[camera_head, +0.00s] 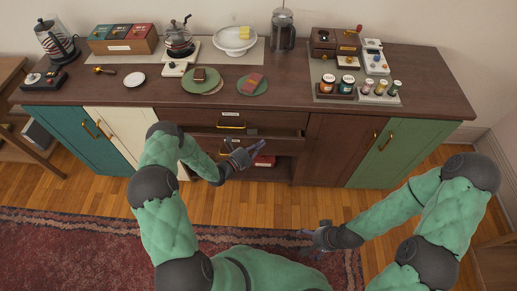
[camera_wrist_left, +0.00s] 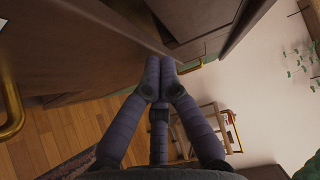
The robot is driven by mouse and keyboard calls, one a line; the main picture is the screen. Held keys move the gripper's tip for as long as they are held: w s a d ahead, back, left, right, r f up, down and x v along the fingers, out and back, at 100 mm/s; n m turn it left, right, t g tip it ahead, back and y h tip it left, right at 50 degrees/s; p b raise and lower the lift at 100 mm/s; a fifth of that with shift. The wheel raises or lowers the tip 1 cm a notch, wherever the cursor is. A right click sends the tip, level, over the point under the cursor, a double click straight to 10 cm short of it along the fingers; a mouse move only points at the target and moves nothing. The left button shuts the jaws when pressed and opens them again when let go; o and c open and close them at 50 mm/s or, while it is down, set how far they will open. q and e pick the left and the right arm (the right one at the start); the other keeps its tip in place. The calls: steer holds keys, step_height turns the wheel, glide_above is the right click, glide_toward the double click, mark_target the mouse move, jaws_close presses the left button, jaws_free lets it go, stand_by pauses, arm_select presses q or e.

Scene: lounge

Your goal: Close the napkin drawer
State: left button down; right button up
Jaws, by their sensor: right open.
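The napkin drawer (camera_head: 285,133) is in the middle of the sideboard and appears pulled out a little; its label cannot be read. My left gripper (camera_head: 258,149) is in front of it, with its fingers close to the drawer front. In the left wrist view, the fingertips (camera_wrist_left: 160,66) are together with nothing seen between them, beside a brown wooden edge (camera_wrist_left: 120,25). Whether they touch it I cannot tell. My right gripper (camera_head: 308,234) is open and empty, low above the floor, away from the sideboard.
An upper drawer front with a brass handle (camera_head: 231,125) is above. A red item (camera_head: 264,160) shows in the space below. Teal (camera_head: 75,135), cream and green doors (camera_head: 385,155) flank the middle. Crockery and jars stand on the sideboard top (camera_head: 285,95). The floor (camera_head: 290,205) in front is clear.

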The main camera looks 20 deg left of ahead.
arm_select(q)
steer(key=shift+w+a+f+b, duration=0.1)
steer(key=shift+w+a+b, duration=0.1)
steer(key=shift+w, duration=0.5)
steer(key=shift+w+a+b, duration=0.15)
steer(key=shift+w+b, duration=0.05)
steer(key=shift+w, duration=0.45)
steer(key=shift+s, duration=0.2)
